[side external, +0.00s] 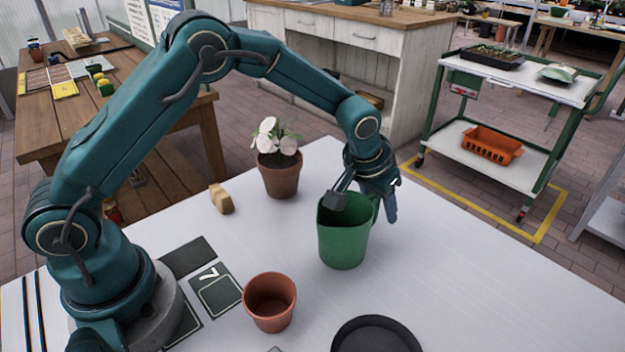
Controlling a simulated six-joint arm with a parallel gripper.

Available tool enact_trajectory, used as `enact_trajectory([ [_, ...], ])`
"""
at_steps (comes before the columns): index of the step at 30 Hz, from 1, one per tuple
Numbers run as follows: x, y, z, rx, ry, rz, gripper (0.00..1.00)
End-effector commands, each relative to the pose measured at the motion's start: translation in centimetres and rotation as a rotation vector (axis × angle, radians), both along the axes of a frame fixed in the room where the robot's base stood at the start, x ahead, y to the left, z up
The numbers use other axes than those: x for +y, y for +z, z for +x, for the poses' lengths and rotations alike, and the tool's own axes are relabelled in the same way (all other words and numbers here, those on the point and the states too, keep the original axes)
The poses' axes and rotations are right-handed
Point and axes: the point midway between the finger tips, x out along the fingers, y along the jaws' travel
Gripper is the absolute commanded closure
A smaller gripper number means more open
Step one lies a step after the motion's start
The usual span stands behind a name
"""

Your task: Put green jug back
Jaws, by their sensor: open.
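The green jug (343,238) stands upright on the white table, right of centre in the side external view. My gripper (365,208) is at the jug's rim, pointing down. One finger shows over the jug's mouth on the left, and the other hangs outside the jug on the right, by its handle (376,207). The jaws are open. I cannot tell whether either finger touches the jug.
A potted white flower (279,160) and a tan block (221,199) stand behind and left. An empty terracotta pot (269,303) and a dark round saucer (376,335) are in front. The white table (480,270) is clear to the right.

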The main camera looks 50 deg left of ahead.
Motion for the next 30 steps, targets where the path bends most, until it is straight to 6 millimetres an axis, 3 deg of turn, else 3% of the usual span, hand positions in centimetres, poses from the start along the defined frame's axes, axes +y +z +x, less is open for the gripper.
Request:
enact_trajectory([
  [5,0.0,1.9,-0.6,-0.005,0.000,-0.001,0.54],
  [18,0.0,9.4,-3.8,-0.005,-0.001,-0.002,0.54],
  [26,0.2,11.4,-4.9,-0.005,0.000,-0.002,0.54],
  [30,1.3,13.1,-6.9,-0.013,0.002,-0.003,0.54],
])
